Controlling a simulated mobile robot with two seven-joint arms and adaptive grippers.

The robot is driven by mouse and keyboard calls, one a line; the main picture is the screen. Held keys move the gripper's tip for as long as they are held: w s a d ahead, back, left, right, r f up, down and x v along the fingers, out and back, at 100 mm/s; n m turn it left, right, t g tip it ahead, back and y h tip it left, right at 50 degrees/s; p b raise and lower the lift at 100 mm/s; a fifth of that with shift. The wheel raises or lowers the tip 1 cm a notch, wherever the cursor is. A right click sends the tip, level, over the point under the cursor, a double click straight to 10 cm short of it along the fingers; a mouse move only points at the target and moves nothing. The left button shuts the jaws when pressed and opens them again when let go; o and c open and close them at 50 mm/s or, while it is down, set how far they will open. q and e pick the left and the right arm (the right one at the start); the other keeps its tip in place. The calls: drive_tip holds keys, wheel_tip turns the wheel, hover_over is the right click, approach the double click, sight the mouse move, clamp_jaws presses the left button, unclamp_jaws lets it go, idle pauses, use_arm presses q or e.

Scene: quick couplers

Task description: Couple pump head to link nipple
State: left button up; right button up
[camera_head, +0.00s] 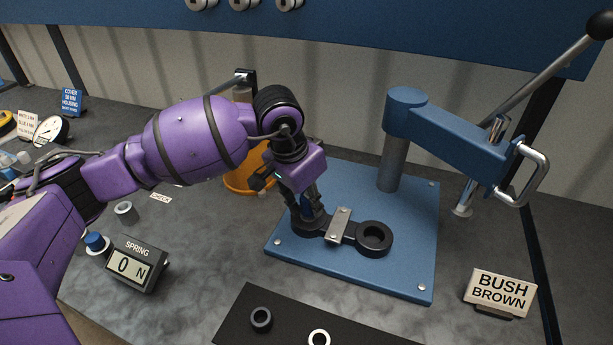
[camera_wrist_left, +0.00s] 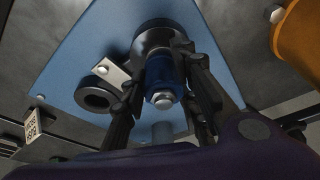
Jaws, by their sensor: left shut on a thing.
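My left gripper (camera_head: 307,216) points down over the left end of a black two-ring fixture on the blue base plate (camera_head: 400,272). In the left wrist view its fingers are shut on a blue cylindrical part (camera_wrist_left: 161,72) with a bright metal end (camera_wrist_left: 163,100). The part is in line with a black round seat (camera_wrist_left: 152,34); whether it is seated in it cannot be told. The other black ring (camera_head: 374,237) is empty, and a metal plate (camera_head: 339,225) lies between the two. I cannot tell which part is the pump head or the link nipple. My right gripper is not in view.
A blue press (camera_head: 440,135) with a lever stands behind the fixture. An orange container (camera_head: 238,180) is behind my left gripper. A spring readout (camera_head: 136,264) shows 0 N. A black mat (camera_head: 290,325) holds a dark ring and a pale ring. A "BUSH BROWN" sign (camera_head: 501,291) stands right.

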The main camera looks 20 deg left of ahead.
use_arm(q)
drive_tip(key=shift+a+f, duration=0.1)
drive_tip(key=shift+f, duration=0.2)
drive_tip(key=o, duration=1)
drive_tip(key=shift+o, duration=0.2)
